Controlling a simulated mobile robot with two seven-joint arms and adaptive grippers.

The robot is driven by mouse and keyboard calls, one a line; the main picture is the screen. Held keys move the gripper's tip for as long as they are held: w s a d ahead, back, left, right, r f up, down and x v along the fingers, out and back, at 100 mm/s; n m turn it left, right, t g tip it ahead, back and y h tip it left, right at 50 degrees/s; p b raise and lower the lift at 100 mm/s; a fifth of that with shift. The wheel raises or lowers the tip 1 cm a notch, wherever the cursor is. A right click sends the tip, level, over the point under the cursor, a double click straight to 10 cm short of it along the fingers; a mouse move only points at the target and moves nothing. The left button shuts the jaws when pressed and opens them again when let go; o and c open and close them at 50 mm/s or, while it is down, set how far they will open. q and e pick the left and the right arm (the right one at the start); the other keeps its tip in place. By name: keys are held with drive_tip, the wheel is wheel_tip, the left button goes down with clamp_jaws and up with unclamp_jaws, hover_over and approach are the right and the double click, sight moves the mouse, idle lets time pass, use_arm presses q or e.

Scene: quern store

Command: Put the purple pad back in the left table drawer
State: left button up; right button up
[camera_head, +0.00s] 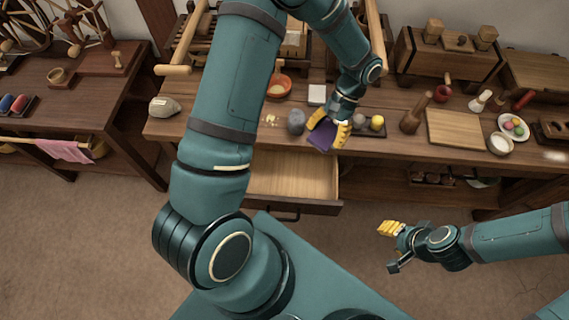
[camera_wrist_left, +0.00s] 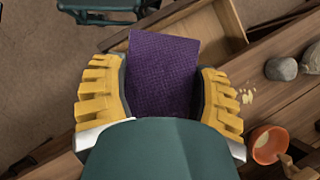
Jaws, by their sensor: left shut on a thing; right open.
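The purple pad (camera_head: 323,135) is in my left gripper (camera_head: 328,131), above the front edge of the table near the drawer's right side. In the left wrist view the purple pad (camera_wrist_left: 163,72) sits between the yellow fingers of my left gripper (camera_wrist_left: 160,95), which are shut on it. The table drawer (camera_head: 290,180) is pulled open, and the part of its inside that shows is bare wood. My left arm hides its left part. It also shows in the left wrist view (camera_wrist_left: 215,30), behind the pad. My right gripper (camera_head: 391,247) is open and empty, low over the floor at right.
On the table (camera_head: 400,155) stand a grey stone (camera_head: 296,121), an orange bowl (camera_head: 279,86), a wooden board (camera_head: 455,128) and a white bowl (camera_head: 500,143). A pale sack-like lump (camera_head: 164,106) lies at the left end. The floor before the drawer is partly clear.

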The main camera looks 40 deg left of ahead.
use_arm(q)
drive_tip(key=s+a+f+m+y+b, duration=0.2)
drive_tip(key=a+f+m, duration=0.15)
drive_tip(key=f, duration=0.45)
drive_tip(key=m+t+y+b, duration=0.2)
drive_tip(key=m+t+y, duration=0.1)
drive_tip(key=m, duration=0.4)
hover_over(290, 184)
drive_tip(key=d, duration=0.1)
wheel_tip(290, 184, down, 10)
drive_tip(key=f+b, duration=0.1)
drive_tip(key=f, duration=0.5)
drive_tip(key=w+f+b, duration=0.1)
drive_tip(key=f, duration=0.3)
drive_tip(key=shift+d+f+b, duration=0.1)
drive_tip(key=shift+d+b, duration=0.1)
drive_tip(key=shift+b, duration=0.1)
drive_tip(key=shift+s, duration=0.1)
drive_tip(key=o, duration=1.1)
drive_tip(key=shift+o, duration=0.2)
